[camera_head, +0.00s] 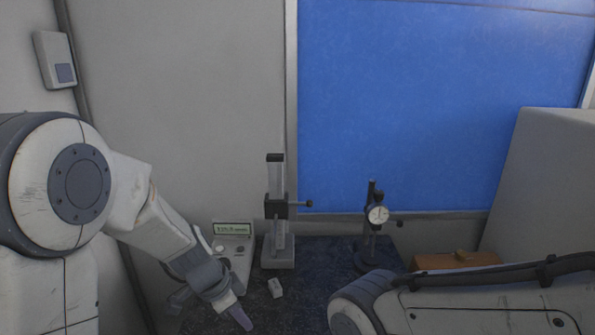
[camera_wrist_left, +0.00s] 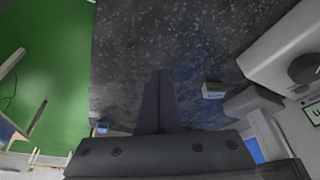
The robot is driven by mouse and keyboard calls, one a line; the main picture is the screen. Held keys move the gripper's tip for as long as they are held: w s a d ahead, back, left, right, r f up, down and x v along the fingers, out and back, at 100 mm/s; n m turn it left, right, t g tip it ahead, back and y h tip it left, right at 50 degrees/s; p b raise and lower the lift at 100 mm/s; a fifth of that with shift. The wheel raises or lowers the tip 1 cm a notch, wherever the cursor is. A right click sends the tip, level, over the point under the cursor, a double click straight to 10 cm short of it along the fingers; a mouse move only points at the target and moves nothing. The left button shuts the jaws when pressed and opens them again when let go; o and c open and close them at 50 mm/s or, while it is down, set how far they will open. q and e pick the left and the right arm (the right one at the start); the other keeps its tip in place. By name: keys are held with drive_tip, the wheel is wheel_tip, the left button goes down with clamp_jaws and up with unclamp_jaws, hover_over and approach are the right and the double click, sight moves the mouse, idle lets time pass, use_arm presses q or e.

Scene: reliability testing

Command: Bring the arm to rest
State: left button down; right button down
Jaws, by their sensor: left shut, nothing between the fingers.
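My left arm comes in from the left and reaches down over a dark speckled table (camera_head: 312,290). My left gripper (camera_head: 241,318) points down and to the right in the head view. In the left wrist view its dark fingers (camera_wrist_left: 161,98) are together with nothing between them, above the dark surface. A small light grey block (camera_head: 275,288) lies on the table to the right of the gripper, apart from it. The block also shows in the wrist view (camera_wrist_left: 213,90). My right arm crosses the lower right; its gripper is out of view.
A device with a green display (camera_head: 233,229) stands beside my left forearm. A height gauge stand (camera_head: 277,215) and a dial gauge stand (camera_head: 377,215) stand farther back. A brown wooden box (camera_head: 455,262) sits at the right. Walls and a blue panel (camera_head: 420,100) close the back.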

use_arm(q)
drive_tip(key=shift+s+d+f, duration=0.2)
drive_tip(key=shift+d+f, duration=0.05)
drive_tip(key=shift+d, duration=0.25)
drive_tip(key=shift+n+g, duration=0.3)
drive_tip(key=shift+g, duration=0.1)
drive_tip(key=s+d+b, duration=0.1)
drive_tip(key=s+d, duration=0.1)
drive_tip(key=s+d+b, duration=0.1)
drive_tip(key=s, duration=0.1)
drive_tip(key=shift+d+f+b, duration=0.2)
drive_tip(key=shift+d+b, duration=0.1)
drive_tip(key=shift+d, duration=0.05)
drive_tip(key=s+d+f+n+y+b, duration=0.1)
drive_tip(key=s+b, duration=0.3)
drive_tip(key=s, duration=0.4)
drive_tip(key=s+f+n+g+y+b, duration=0.1)
drive_tip(key=s+f+n+b, duration=0.2)
drive_tip(key=s, duration=0.6)
drive_tip(key=shift+d+b, duration=0.4)
drive_tip(key=shift+b, duration=0.1)
